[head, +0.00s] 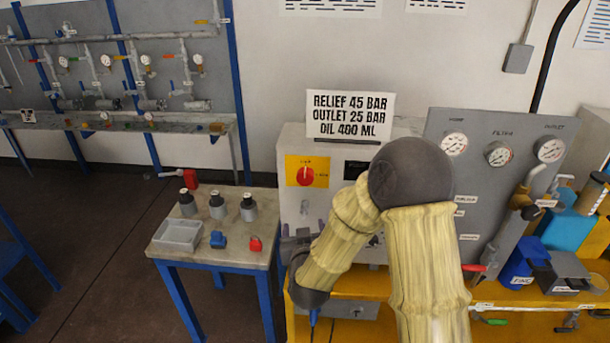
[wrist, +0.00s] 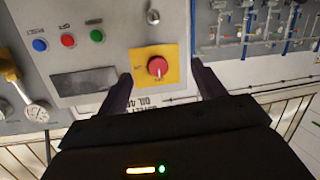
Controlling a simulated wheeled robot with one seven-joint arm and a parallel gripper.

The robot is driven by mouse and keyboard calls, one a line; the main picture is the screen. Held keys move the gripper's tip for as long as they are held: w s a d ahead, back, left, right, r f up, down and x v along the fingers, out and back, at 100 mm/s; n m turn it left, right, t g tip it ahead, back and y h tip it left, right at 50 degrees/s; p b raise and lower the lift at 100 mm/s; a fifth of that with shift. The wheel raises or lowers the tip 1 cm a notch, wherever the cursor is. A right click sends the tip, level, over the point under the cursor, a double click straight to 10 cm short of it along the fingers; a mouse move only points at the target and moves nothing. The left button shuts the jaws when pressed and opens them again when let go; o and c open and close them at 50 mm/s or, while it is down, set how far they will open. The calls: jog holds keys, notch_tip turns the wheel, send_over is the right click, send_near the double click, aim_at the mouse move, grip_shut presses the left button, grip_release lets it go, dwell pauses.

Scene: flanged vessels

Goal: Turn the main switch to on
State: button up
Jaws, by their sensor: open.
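The main switch is a red round knob on a yellow plate (head: 293,164), on the front of a light grey cabinet. In the wrist view the red knob (wrist: 157,67) shows a pale mark pointing down towards a small label; a second label sits at the plate's left. The lettering is too small to read surely. My gripper (wrist: 162,76) is open and empty, with one dark finger to each side of the yellow plate in that picture. The fingers look apart from the knob; the distance to the panel cannot be told. In the head view my arm partly covers the cabinet.
A sign (head: 350,117) stands on top of the cabinet. Blue, red and green buttons (wrist: 68,40) sit beside the switch in the wrist view. A small blue-legged table (head: 207,250) holds several parts at the left. A gauge panel (head: 500,190) stands right of my arm.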

aim_at(305, 181)
jog(key=shift+s+a+r+m+t+h+p, duration=0.1)
jog(key=shift+a+r+m+t+h+p, duration=0.25)
jog(key=shift+r+t+h, duration=0.3)
jog(key=shift+s+a+r+m+t+h+p, duration=0.1)
jog(key=shift+a+r+m+t+h+p, duration=0.25)
jog(key=shift+r+t+h, duration=0.35)
jog(key=w+p, duration=0.3)
jog(key=w, duration=0.4)
jog(key=w+p, duration=0.4)
jog(key=w, duration=0.4)
jog(key=shift+w+d, duration=0.2)
jog(key=shift+w, duration=0.05)
jog(key=shift+w+f, duration=0.1)
jog(key=shift+w, duration=0.8)
jog(key=c, duration=1)
